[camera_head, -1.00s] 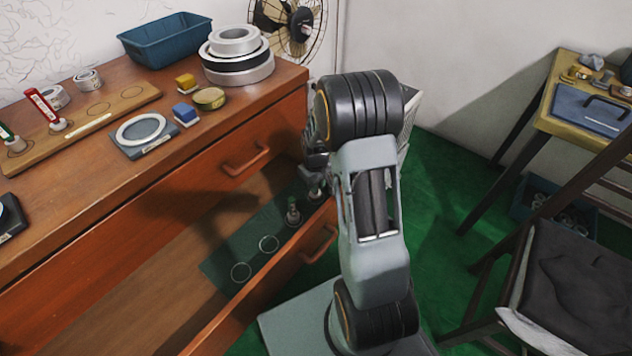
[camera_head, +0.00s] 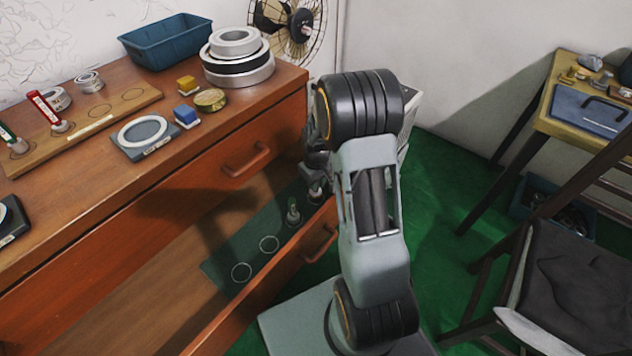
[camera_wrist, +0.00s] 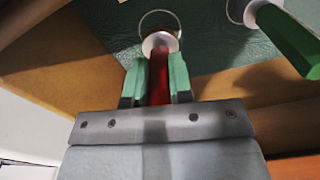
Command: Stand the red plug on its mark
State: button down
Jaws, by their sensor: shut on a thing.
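The red plug (camera_wrist: 158,84) is between the green fingers of my gripper (camera_wrist: 157,82) in the wrist view, which is shut on it. Its pale round base (camera_wrist: 160,43) overlaps the near part of a thin white ring mark (camera_wrist: 147,14) on the dark green mat. I cannot tell whether the base touches the mat. In the head view my gripper (camera_head: 315,178) is over the back end of the open drawer, partly hidden by my arm, and the red of the plug does not show there.
A green plug (camera_wrist: 290,42) stands beside it on another ring; it also shows in the head view (camera_head: 293,214). Two empty rings lie nearer on the mat (camera_head: 221,262). The drawer front (camera_head: 262,292) is an edge close by. Another red-handled piece (camera_head: 46,108) is on the wooden board above.

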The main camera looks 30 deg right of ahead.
jog(key=shift+f, duration=0.25)
jog(key=shift+f+b, duration=0.25)
jog(key=shift+b, duration=0.1)
jog(key=shift+r, duration=0.1)
jog(key=shift+r, duration=0.15)
jog(key=shift+r+p, duration=0.65)
jog(key=shift+p, duration=0.15)
jog(key=shift+f, duration=0.25)
dwell(0.8)
jog(key=shift+f+b, duration=0.45)
jog(key=shift+f, duration=0.15)
jog(key=c, duration=0.9)
grip_release()
jog(key=shift+c, duration=0.2)
